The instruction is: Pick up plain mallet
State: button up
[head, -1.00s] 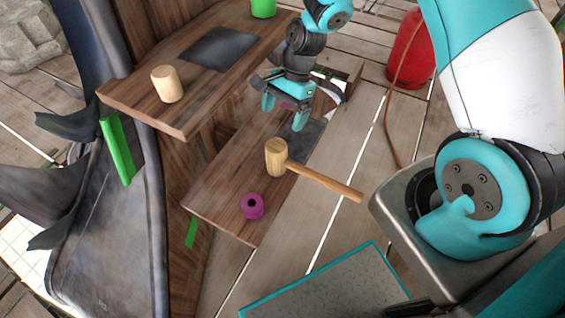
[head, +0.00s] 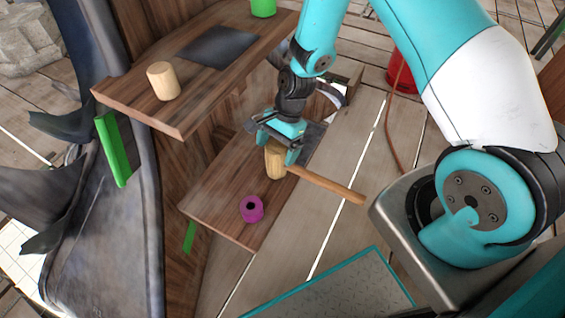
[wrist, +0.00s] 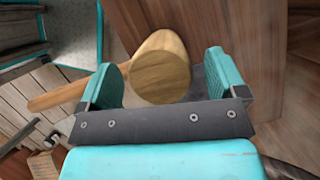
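The plain mallet (head: 276,165) has a pale wooden head standing on the lower wooden shelf (head: 213,196). Its handle (head: 330,186) sticks out to the right past the shelf edge. My gripper (head: 280,152) is over the mallet head with its teal fingers apart. In the wrist view the round mallet head (wrist: 160,68) shows between the two open fingers of my gripper (wrist: 168,80), nearer the left one, with the handle (wrist: 72,92) running out to the left. I cannot tell from these views whether a finger touches the head.
A magenta ring-like piece (head: 251,209) stands on the lower shelf in front of the mallet. The upper shelf (head: 135,108) holds a wooden cylinder (head: 163,81), a dark mat (head: 217,46) and a green object (head: 263,7). A red cylinder (head: 401,72) stands on the planks behind.

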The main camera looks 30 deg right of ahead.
jog(key=c, duration=1.1)
jog(key=shift+o, duration=0.2)
jog(key=shift+r, duration=0.15)
